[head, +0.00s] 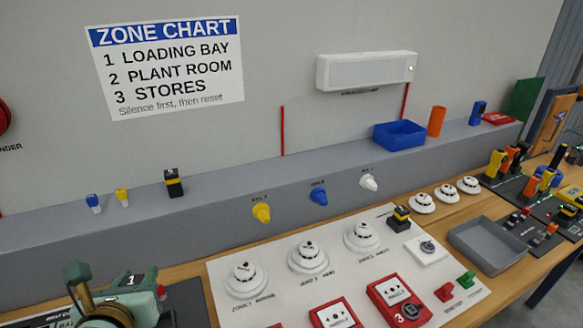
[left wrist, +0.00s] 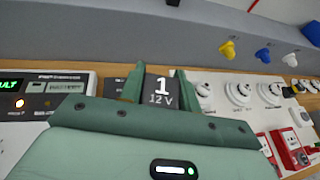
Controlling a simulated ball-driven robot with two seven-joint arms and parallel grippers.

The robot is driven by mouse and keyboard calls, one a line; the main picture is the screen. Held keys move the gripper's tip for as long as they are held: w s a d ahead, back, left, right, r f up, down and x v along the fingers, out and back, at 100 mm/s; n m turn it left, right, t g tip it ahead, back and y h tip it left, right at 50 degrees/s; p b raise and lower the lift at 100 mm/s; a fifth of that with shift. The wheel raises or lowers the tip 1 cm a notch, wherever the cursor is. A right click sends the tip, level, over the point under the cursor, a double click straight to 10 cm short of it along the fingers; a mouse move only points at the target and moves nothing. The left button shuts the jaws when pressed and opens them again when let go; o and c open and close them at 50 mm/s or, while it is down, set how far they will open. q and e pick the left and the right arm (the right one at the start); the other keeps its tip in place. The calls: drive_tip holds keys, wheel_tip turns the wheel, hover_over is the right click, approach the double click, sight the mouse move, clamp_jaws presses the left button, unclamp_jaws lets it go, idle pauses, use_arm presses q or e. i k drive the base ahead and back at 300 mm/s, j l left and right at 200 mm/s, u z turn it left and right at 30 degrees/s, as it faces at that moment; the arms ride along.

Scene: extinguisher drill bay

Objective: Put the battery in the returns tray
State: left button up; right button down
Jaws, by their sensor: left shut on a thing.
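My left gripper (head: 133,290), green, shows at the lower left in the head view. It is shut on a dark battery (left wrist: 160,92) marked "1" and "12 V", which sits between its fingers in the left wrist view. In the head view only a small part of the battery (head: 132,281) shows, with its "1". A grey open tray (head: 494,262) lies on the bench at the right, far from the gripper, and looks empty. A blue open bin (head: 399,137) stands on the grey ledge. No label on either is readable. My right gripper is not in view.
A pale panel with white detectors (head: 308,256) and red call points (head: 398,300) lies between the gripper and the grey tray. A black-and-yellow block (head: 400,218) stands on it. Coloured knobs (head: 261,212) stick out from the ledge front. Several tools (head: 497,163) crowd the far right.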

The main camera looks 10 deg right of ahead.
sight(483, 248)
drive_tip(key=l+z, duration=0.1)
drive_tip(key=z, duration=1.45)
drive_tip(key=i+l+z, duration=0.1)
drive_tip(key=i+l, duration=0.2)
drive_tip(key=i+l+z, duration=0.1)
drive_tip(key=i+l, duration=0.15)
drive_tip(key=i, duration=0.3)
drive_tip(key=i+l+z, duration=0.1)
drive_tip(key=i, duration=0.3)
drive_tip(key=l, duration=0.15)
